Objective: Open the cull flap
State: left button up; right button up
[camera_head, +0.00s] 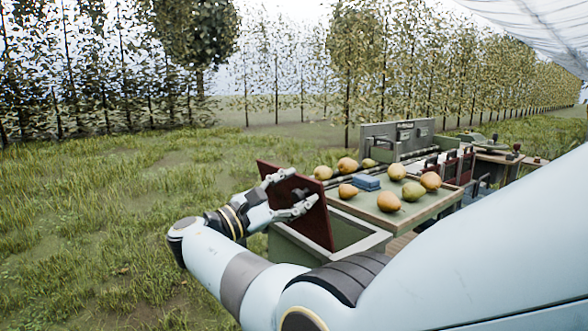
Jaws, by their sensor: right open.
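The cull flap (319,228) is a dark red panel. It stands steeply tilted up at the left side of a green box (362,242) with a pale rim. My right gripper (304,187) is in front of the flap, with its fingers spread and nothing between them. The fingers overlap the flap's face in the picture; I cannot tell whether they touch it. My right arm hides the lower front of the box. My left gripper is not in view.
A green sorting table (417,212) with several pears (389,202) and a blue block (366,182) adjoins the box on the right. A grey panel (397,139) and other equipment stand behind. Open grass (90,230) lies to the left, with tree rows beyond.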

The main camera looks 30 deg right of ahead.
notch_tip(320, 180, up, 8)
jog(key=shift+r, duration=0.2)
jog(key=shift+s+f, duration=0.1)
jog(key=shift+s, duration=0.05)
dwell(0.4)
